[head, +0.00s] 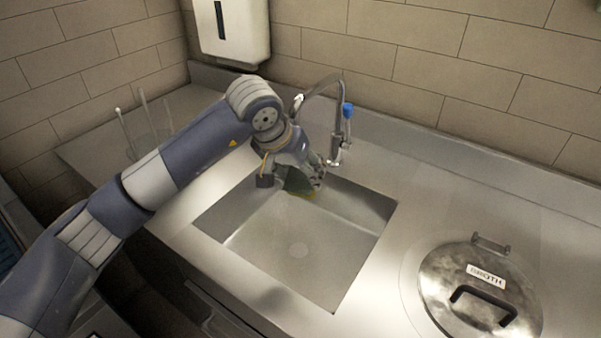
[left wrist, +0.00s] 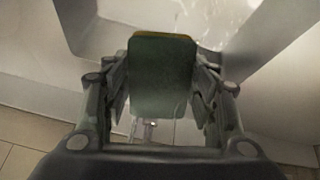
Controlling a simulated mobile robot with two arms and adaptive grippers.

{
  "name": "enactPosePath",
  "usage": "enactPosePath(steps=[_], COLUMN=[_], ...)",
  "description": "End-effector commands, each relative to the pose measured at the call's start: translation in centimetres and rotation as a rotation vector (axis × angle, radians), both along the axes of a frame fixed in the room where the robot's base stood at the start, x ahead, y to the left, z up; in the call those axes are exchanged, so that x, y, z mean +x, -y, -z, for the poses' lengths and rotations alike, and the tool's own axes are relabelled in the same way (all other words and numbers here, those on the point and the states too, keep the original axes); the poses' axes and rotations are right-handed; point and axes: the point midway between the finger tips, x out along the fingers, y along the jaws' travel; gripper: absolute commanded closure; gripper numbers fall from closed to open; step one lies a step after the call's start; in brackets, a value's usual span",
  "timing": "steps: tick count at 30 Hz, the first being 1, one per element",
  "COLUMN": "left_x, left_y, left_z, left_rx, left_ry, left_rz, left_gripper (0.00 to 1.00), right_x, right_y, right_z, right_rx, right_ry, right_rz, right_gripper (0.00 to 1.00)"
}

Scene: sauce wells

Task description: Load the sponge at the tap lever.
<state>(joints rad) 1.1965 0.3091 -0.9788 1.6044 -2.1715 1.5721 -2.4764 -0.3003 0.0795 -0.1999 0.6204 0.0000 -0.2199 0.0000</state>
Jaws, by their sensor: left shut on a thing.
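My left gripper (head: 310,180) is over the back of the sink (head: 300,250), near the tap. It is shut on the sponge (head: 298,182), which looks dark green with a thin yellow edge. In the left wrist view the sponge (left wrist: 162,75) sits between the two fingers and hides part of what lies behind it. The tap (head: 318,88) is a curved metal pipe behind the gripper. Its lever (head: 347,110) has a blue tip and stands upright to the right of the gripper. My right gripper is not in view.
A round metal lid (head: 455,285) labelled BROTH is set in the counter at the right. A clear container (head: 150,140) with thin sticks stands at the left. A white dispenser (head: 232,35) hangs on the wall. The counter right of the tap is clear.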

Motion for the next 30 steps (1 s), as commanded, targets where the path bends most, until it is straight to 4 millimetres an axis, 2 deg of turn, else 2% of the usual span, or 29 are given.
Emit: enactPosePath(steps=[8, 30], left_x=[-0.5, -6.4], left_y=[0.1, 1.2], left_z=[0.1, 0.1], left_rx=[0.001, 0.001], left_ry=[0.001, 0.001], left_rz=[0.002, 0.002], left_gripper=[0.66, 0.66], right_x=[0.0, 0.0], right_y=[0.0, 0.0], right_z=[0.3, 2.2], right_rx=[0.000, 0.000], right_ry=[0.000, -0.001], right_rz=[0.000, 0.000], right_gripper=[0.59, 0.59])
